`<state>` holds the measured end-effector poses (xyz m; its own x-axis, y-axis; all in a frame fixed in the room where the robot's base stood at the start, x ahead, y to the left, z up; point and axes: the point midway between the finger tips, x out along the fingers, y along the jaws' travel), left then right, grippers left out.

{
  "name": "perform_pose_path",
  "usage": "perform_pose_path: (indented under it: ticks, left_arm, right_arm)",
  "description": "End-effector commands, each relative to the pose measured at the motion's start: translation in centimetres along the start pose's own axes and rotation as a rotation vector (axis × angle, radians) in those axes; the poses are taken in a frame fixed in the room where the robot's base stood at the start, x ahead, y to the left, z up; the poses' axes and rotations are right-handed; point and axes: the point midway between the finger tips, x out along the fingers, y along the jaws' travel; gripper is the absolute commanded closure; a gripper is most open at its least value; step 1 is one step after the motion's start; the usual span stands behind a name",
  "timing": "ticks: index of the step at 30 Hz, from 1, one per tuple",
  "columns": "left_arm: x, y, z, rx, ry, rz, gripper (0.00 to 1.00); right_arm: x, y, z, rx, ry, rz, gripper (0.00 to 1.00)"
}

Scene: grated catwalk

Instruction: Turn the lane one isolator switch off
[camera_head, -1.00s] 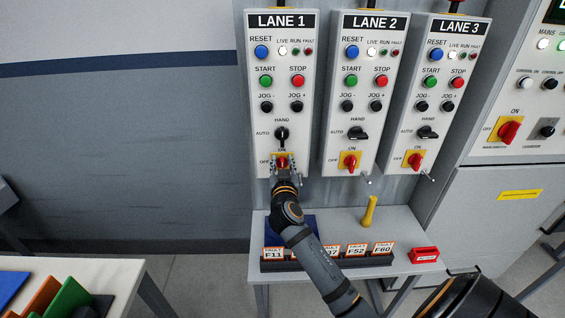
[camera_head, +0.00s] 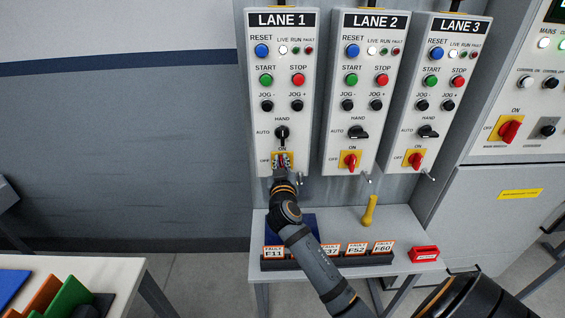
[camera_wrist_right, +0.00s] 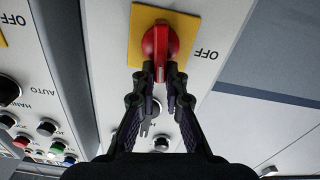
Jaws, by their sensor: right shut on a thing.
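The LANE 1 panel (camera_head: 263,120) hangs at the left of three similar panels. Its isolator switch is a red handle (camera_wrist_right: 160,45) on a yellow plate (camera_wrist_right: 141,18), marked OFF at the side. The handle lies lengthwise toward my gripper, in line with the ON mark seen above it in the head view. My right gripper (camera_head: 283,163) reaches up to the switch from below and hides much of it there. In the wrist view the fingertips (camera_wrist_right: 157,76) are shut on the handle's near end, one on each side. My left gripper is not in view.
The LANE 2 isolator (camera_head: 349,161) and LANE 3 isolator (camera_head: 414,159) are close to the right. The LANE 1 HAND/AUTO selector (camera_head: 282,134) sits just above my gripper. Below, a small table (camera_head: 405,266) holds fault tags (camera_head: 356,249) and a yellow tool (camera_head: 370,210).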

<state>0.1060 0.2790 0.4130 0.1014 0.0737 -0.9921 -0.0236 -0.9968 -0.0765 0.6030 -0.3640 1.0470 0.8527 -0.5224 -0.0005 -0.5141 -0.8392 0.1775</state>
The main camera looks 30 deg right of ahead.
Motion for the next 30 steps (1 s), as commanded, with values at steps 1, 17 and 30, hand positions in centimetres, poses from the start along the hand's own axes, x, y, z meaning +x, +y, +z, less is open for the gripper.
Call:
perform_pose_path:
  ticks: [1, 17, 30]
  left_arm:
    - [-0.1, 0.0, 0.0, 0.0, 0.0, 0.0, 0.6]
    - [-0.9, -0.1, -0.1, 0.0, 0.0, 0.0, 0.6]
    - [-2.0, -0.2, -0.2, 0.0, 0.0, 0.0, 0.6]
  right_arm:
    - [0.0, -0.1, 0.1, -0.036, -0.002, 0.0, 1.0]
    - [0.0, -1.3, 0.3, -0.538, -0.002, 0.0, 1.0]
    - [0.0, -2.1, 1.0, -0.955, -0.001, -0.002, 1.0]
